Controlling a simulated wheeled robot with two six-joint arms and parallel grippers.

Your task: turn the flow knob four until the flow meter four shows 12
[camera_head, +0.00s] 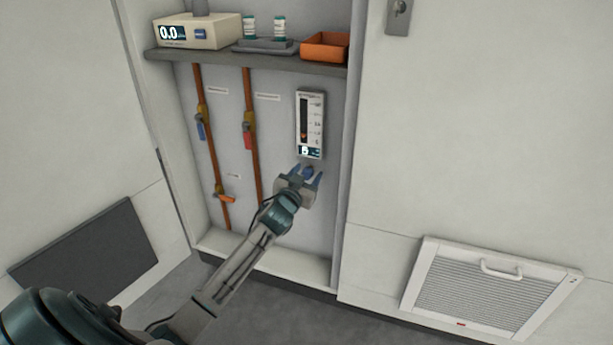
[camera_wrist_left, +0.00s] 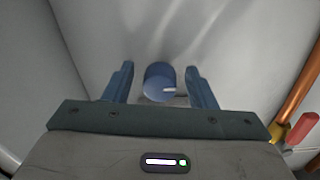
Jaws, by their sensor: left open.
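The flow meter (camera_head: 310,124) is a white upright panel with a dark tube and scale on the cabinet's back wall. A small display sits at its lower end, and its digits are too small to read surely. The blue flow knob (camera_head: 308,170) is just below the meter, partly hidden by my left gripper. My left gripper (camera_head: 306,175) is open with its fingers around the knob. In the left wrist view the round blue knob (camera_wrist_left: 160,82) stands between the two open fingers, with a gap on each side. My right gripper is not in view.
Copper pipes with a blue-handled valve (camera_head: 200,126) and a red-handled valve (camera_head: 249,136) run left of the meter. A shelf (camera_head: 250,61) above holds a device reading 0.0 (camera_head: 198,32), small bottles and an orange tray (camera_head: 325,46). The cabinet's right wall is close.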

